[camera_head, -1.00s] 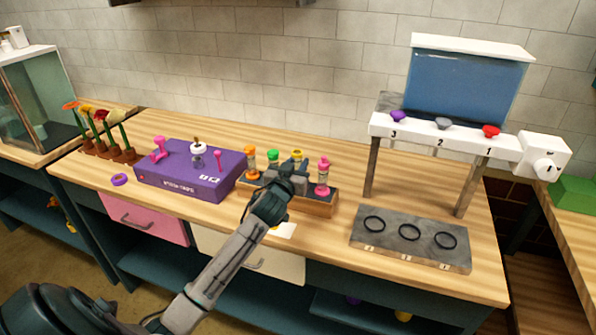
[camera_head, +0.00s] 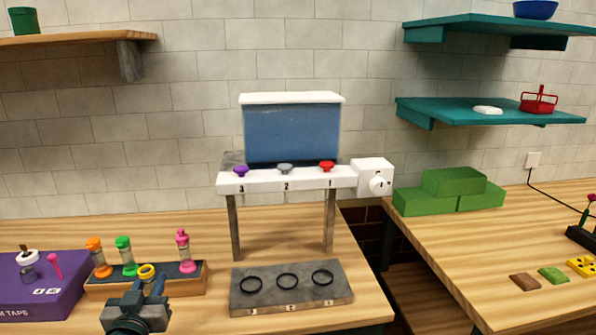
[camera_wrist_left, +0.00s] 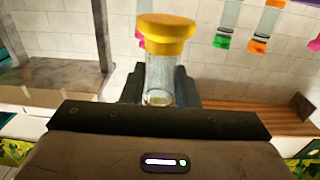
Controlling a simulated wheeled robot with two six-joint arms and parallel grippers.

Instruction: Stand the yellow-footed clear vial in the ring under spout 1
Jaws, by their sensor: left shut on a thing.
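My left gripper (camera_head: 147,290) is shut on the yellow-footed clear vial (camera_head: 147,271). In the head view only its yellow end shows clearly, in front of the rack. In the left wrist view, the vial's clear body (camera_wrist_left: 160,78) sits between the fingers, with a yellow end (camera_wrist_left: 165,30) above them. Whether it is fully clear of the rack cannot be told. The dispenser (camera_head: 290,180) carries spouts numbered 3, 2, 1 from left to right. The black ring under spout 1 (camera_head: 322,269) is the rightmost of three on a grey plate (camera_head: 305,303) and is empty. My right gripper is out of view.
The wooden rack (camera_head: 190,287) holds orange, green and pink vials (camera_head: 183,240) just behind my left gripper. A purple box (camera_head: 50,300) stands to its left. The dispenser's legs (camera_head: 330,225) rise behind the grey plate. Green blocks (camera_head: 425,200) lie on the right table.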

